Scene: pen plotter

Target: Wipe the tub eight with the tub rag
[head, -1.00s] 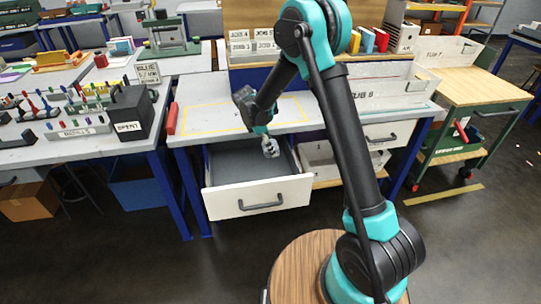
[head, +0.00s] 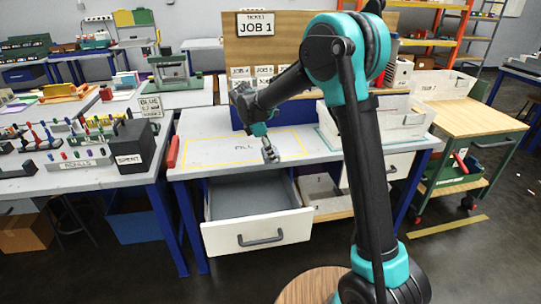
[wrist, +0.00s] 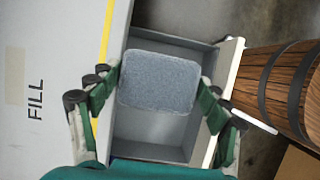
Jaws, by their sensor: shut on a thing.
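My gripper (head: 270,152) is over the front edge of the bench, above an open drawer. In the wrist view my gripper (wrist: 156,92) has its fingers on either side of a grey-blue cloth, the tub rag (wrist: 158,82), and is shut on it. The rag hangs above the drawer. I cannot make it out clearly in the head view. Tub eight (head: 403,118), a white open tub, stands on the right part of the bench. My arm hides its left part and its label.
The open drawer (head: 255,233) juts from the bench and looks empty. A yellow-outlined FILL area (head: 215,150) on the bench is clear. A JOB 1 ticket (head: 255,24) stands on the back board.

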